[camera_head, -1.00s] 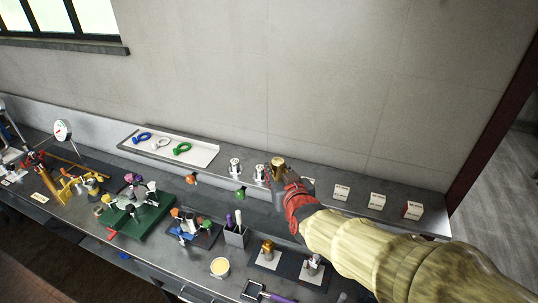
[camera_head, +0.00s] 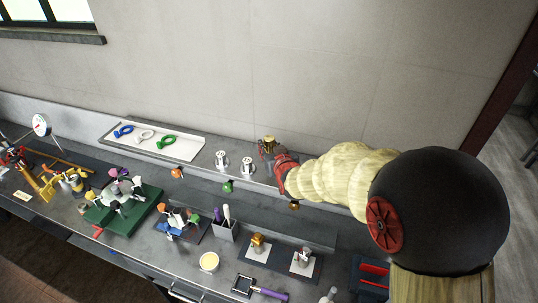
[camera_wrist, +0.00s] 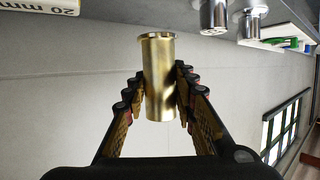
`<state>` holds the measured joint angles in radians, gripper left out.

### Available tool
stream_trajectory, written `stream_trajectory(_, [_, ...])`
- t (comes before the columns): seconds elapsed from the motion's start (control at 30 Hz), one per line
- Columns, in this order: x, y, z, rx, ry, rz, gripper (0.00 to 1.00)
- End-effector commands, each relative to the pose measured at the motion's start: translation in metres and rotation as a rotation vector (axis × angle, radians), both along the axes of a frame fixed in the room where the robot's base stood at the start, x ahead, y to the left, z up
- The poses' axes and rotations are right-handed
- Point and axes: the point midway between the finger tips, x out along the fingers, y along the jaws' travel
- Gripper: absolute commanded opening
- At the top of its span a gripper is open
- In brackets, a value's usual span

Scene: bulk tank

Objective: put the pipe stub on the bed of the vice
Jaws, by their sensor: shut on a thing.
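The pipe stub is a brass-coloured cylinder with a rimmed end (camera_wrist: 158,80). My gripper (camera_wrist: 158,90) is shut on it, a finger on each side, in the wrist view. In the head view the stub (camera_head: 267,140) shows small at the tip of my red gripper (camera_head: 270,152), over the back shelf and right of two silver fittings. Part of the stub is hidden by the gripper there. A yellow device (camera_head: 52,186) at the far left of the bench may be the vice; it is too small to be sure.
Two silver fittings (camera_head: 235,162) stand on the shelf close to my gripper. A white tray (camera_head: 190,150) holds coloured rings. The bench carries a green stand (camera_head: 140,215), a pen holder (camera_head: 226,232), a round tub (camera_head: 209,262) and a dial gauge (camera_head: 41,125).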

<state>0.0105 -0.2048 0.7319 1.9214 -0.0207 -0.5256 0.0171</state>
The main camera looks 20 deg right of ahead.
Motion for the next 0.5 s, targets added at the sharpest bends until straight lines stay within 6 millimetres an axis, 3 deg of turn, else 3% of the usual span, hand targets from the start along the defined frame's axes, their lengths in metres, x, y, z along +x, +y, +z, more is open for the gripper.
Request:
stream_trajectory(0.37, [0.02, -0.005, -0.024, 0.0, -0.001, 0.0, 0.0])
stream_trajectory(0.5, [0.02, -0.005, -0.044, 0.0, 0.0, 0.0, 0.0])
